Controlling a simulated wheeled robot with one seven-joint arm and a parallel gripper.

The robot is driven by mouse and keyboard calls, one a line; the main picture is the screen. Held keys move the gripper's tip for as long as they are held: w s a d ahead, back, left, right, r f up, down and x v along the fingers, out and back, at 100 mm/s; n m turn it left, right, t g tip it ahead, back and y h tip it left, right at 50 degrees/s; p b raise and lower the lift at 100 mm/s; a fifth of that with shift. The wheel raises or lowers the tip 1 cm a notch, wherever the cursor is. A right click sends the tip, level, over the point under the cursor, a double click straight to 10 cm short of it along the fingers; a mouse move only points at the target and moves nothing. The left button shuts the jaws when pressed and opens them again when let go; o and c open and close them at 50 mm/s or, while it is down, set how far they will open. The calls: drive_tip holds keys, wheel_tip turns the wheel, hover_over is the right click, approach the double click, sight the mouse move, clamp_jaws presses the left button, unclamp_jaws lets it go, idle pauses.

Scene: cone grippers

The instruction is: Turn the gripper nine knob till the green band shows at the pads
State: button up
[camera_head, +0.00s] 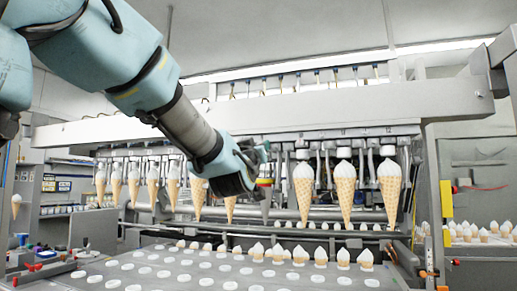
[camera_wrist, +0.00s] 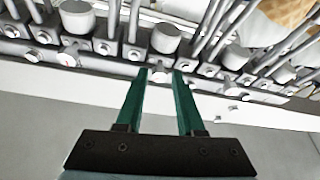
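My gripper (camera_wrist: 161,73) shows in the wrist view with two dark green fingers apart and nothing held between them. The fingertips reach the edge of a row of metal fittings. A small light knob-like fitting (camera_wrist: 159,76) shows between the tips; I cannot tell whether they touch it. No number marks it as gripper nine, and I see no green band on the cone grippers. In the head view my arm's end is in front of the row of cone grippers (camera_head: 303,155), hiding part of it, and the fingers there are hard to make out.
Several ice cream cones (camera_head: 345,190) hang from the row on both sides of my arm. Below is a tray (camera_head: 130,272) with many white round spots and small cones at its far edge. A long pale beam (camera_head: 330,112) runs above. A yellow post (camera_head: 446,205) stands at right.

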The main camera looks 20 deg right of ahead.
drive_tip(key=shift+o, duration=1.3)
drive_tip(key=b+v, duration=0.4)
drive_tip(key=v, duration=0.6)
drive_tip(key=shift+s+a, duration=0.25)
drive_tip(key=shift+s, duration=0.05)
drive_tip(key=shift+f, duration=0.15)
drive_tip(key=w+a+f+g+y, duration=0.2)
drive_tip(key=w+a+f+y, duration=0.15)
drive_tip(key=f, duration=0.55)
drive_tip(key=w+a+f+n+g+y, duration=0.1)
drive_tip(key=w+a+f+g+y, duration=0.2)
drive_tip(key=f, duration=0.6)
drive_tip(key=w+a+f+g+y, duration=0.25)
drive_tip(key=a+f, duration=0.25)
drive_tip(key=f, duration=0.4)
drive_tip(key=s+a+f+n+g+y, duration=0.1)
drive_tip(key=s+a+f+g, duration=0.3)
drive_tip(key=a+f, duration=0.5)
drive_tip(key=s+a+f+n+g+y+p, duration=0.1)
drive_tip(key=s+a+f+n+g+y, duration=0.1)
drive_tip(key=s+a+f, duration=0.5)
wheel_tip(320, 180, down, 3)
drive_tip(key=a+g+y, duration=0.1)
drive_tip(key=a+g, duration=0.1)
drive_tip(key=shift+s+a+r+y, duration=0.15)
drive_tip(key=shift+s+a+y, duration=0.15)
drive_tip(key=shift+a, duration=0.1)
